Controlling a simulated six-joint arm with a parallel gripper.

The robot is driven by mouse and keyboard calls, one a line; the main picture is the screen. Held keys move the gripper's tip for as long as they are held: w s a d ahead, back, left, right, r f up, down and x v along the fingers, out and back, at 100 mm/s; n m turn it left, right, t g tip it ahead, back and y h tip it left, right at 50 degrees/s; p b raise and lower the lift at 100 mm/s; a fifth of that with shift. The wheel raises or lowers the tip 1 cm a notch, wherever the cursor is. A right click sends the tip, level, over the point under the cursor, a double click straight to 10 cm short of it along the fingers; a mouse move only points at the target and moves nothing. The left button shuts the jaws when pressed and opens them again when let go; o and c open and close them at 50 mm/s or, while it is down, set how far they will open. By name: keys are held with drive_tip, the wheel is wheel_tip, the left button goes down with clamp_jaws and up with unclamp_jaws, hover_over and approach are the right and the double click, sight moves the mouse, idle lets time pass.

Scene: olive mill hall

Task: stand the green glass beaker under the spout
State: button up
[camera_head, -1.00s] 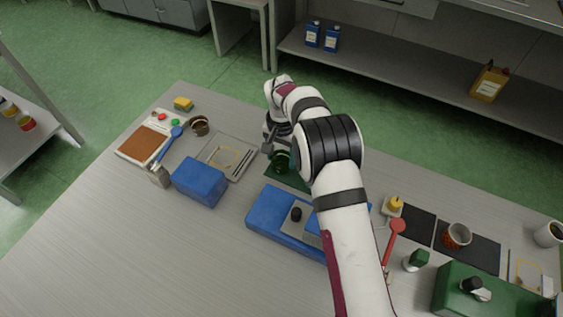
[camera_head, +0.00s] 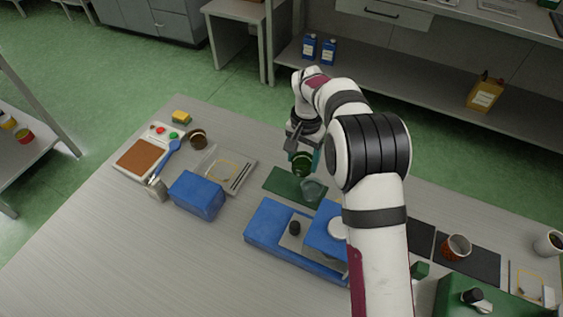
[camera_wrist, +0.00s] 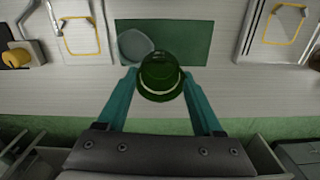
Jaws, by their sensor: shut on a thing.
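The green glass beaker (camera_head: 302,164) is held between the teal fingers of my gripper (camera_head: 304,158), above the table near a dark green mat (camera_head: 283,184). In the wrist view the beaker (camera_wrist: 160,76) sits between both fingers (camera_wrist: 160,88), seen from above. It overlaps the near edge of the mat (camera_wrist: 190,40). A clear round glass dish (camera_head: 313,189) lies on the mat beside it, and it also shows in the wrist view (camera_wrist: 134,45). I cannot clearly make out a spout. A blue machine (camera_head: 268,222) stands in front of the mat, partly behind my arm.
To the right are black mats (camera_head: 480,258), a red-brown cup (camera_head: 457,247) and a green machine (camera_head: 445,295). The front left table is clear.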

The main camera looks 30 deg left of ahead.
drive_tip(key=d+m, duration=0.2)
drive_tip(key=d, duration=1.2)
drive_tip(key=shift+m, duration=0.3)
wheel_tip(320, 180, down, 6)
drive_tip(key=shift+s+d+f, duration=0.15)
drive_tip(key=shift+s, duration=1.4)
drive_tip(key=shift+s+f, duration=0.1)
drive_tip(key=shift+s, duration=0.05)
drive_tip(key=o, duration=1.1)
